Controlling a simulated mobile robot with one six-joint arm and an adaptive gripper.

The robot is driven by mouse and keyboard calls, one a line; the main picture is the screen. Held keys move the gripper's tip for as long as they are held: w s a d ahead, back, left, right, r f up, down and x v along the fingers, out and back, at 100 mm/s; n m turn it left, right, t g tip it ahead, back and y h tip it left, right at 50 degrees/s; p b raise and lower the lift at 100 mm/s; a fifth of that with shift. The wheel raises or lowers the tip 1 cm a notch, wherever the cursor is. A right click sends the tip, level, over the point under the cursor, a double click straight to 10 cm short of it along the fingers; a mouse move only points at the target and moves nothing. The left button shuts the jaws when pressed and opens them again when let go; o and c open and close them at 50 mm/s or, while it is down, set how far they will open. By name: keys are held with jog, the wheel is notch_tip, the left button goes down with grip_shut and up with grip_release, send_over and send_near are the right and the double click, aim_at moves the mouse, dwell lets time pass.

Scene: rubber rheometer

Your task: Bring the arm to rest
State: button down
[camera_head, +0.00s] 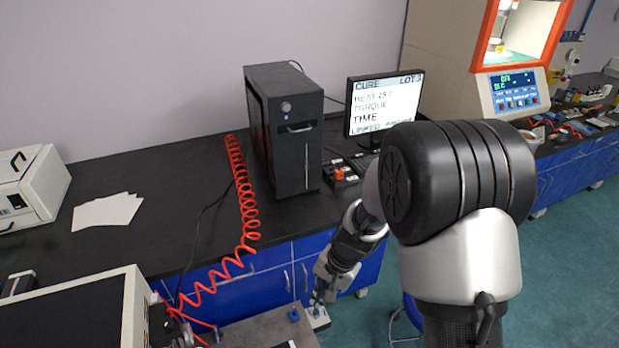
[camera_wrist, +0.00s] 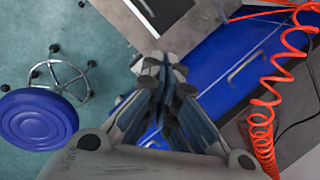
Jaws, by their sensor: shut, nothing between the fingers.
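My gripper (camera_head: 322,290) hangs in front of the blue cabinets in the head view, with its fingers pointing down. In the wrist view my gripper (camera_wrist: 167,72) has its fingers together and nothing between them. My arm rises from the lower right of the head view and bends at a black joint, hiding part of the bench and the floor behind it. A small pale block (camera_head: 316,318) shows just under the fingertips; I cannot tell whether they touch it.
A red coiled hose (camera_head: 242,190) runs down the black bench (camera_head: 150,240); it also shows in the wrist view (camera_wrist: 268,100). A black computer tower (camera_head: 290,130) and a monitor (camera_head: 384,103) stand behind. A blue stool (camera_wrist: 36,118) stands on the floor.

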jog(key=s+d+r+n+t, duration=0.15)
jog(key=s+r, duration=0.25)
jog(key=r, duration=0.5)
jog(key=s+d+r+n+t, duration=0.1)
jog(key=s+d+r+n, duration=0.2)
jog(key=r, duration=0.6)
jog(key=s+d+r+n+t+h, duration=0.1)
jog(key=s+d+r, duration=0.2)
jog(key=s, duration=0.4)
jog(key=s+d+r+h, duration=0.2)
jog(key=s+d+r, duration=0.1)
jog(key=s, duration=0.5)
jog(key=shift+d+r+n+t, duration=0.35)
jog(key=shift+d+r, duration=0.05)
jog(key=shift+r, duration=0.1)
